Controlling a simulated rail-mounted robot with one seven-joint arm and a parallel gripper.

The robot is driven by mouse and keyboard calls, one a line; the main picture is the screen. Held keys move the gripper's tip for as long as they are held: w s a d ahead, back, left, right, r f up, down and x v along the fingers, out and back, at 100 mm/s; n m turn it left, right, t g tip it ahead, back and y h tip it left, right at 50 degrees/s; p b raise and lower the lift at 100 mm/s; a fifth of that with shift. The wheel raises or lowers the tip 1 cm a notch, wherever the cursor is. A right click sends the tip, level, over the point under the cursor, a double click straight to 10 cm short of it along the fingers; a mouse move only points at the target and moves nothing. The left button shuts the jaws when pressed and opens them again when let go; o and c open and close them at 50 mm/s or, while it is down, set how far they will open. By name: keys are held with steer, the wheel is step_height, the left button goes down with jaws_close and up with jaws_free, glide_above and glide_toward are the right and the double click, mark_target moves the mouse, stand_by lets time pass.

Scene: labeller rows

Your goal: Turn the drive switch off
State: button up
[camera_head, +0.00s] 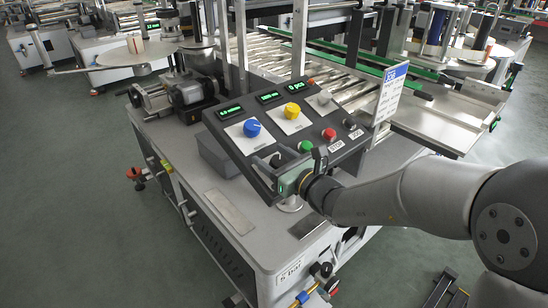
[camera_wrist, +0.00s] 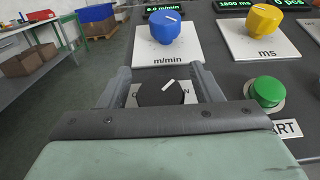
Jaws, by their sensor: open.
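The drive switch (camera_wrist: 160,93) is a small round black knob with a white pointer line, on the dark control panel (camera_wrist: 215,58). Its pointer slants to the upper right in the wrist view. A white label (camera_wrist: 131,97) lies beneath it, mostly covered by knob and gripper; an N shows at its right end. My gripper (camera_wrist: 162,84) is open, one finger on each side of the knob. I cannot tell whether the fingers touch it. In the head view my gripper (camera_head: 288,163) is at the panel's lower left edge and hides most of the switch.
A blue m/min dial (camera_wrist: 164,27) and a yellow ms dial (camera_wrist: 263,22) are above the switch. A green start button (camera_wrist: 267,92) is close to the right finger. A red stop button (camera_head: 329,134) and a sign (camera_head: 390,92) stand farther right.

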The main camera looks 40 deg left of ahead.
steer(key=c, duration=1)
